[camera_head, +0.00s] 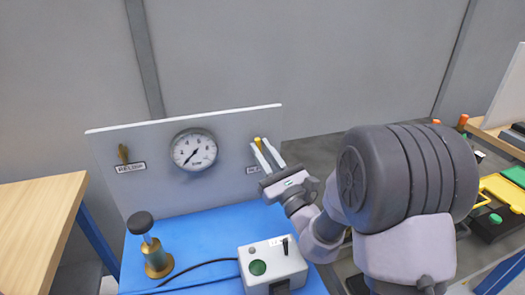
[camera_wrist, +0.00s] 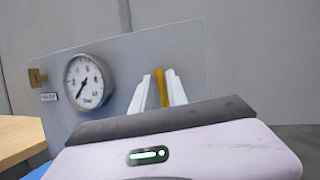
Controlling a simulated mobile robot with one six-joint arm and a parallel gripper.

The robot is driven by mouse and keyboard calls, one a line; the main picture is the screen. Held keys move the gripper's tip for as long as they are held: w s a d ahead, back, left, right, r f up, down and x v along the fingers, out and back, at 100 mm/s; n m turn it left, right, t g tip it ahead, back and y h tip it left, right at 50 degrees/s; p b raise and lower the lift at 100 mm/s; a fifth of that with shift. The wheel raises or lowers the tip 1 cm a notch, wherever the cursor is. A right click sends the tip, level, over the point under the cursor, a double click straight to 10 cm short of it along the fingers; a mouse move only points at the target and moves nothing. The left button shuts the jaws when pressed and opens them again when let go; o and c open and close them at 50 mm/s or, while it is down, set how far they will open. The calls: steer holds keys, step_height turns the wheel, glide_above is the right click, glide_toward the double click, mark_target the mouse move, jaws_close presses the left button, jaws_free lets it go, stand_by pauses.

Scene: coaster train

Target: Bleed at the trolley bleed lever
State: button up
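A pale panel (camera_head: 230,178) stands at the back of the blue trolley (camera_head: 200,238). A yellow lever (camera_head: 257,141) is at its right side, above a label (camera_head: 252,170) that is partly hidden by my gripper. My gripper (camera_head: 266,146) reaches up to this lever. Its two white fingers stand apart, with a gap between them, and look open. In the wrist view the yellow lever (camera_wrist: 163,86) shows between the fingers (camera_wrist: 158,90), closer to the right one. I cannot tell whether either finger touches it.
A round dial gauge (camera_head: 194,150) is mid-panel, with a brass lever (camera_head: 123,154) and label to its left. A brass post with a dark knob (camera_head: 157,258) and a grey control box (camera_head: 272,264) with a cable stand in front. A wooden table (camera_head: 35,225) is at left.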

steer(key=shift+o, duration=0.8)
steer(key=v, duration=1.2)
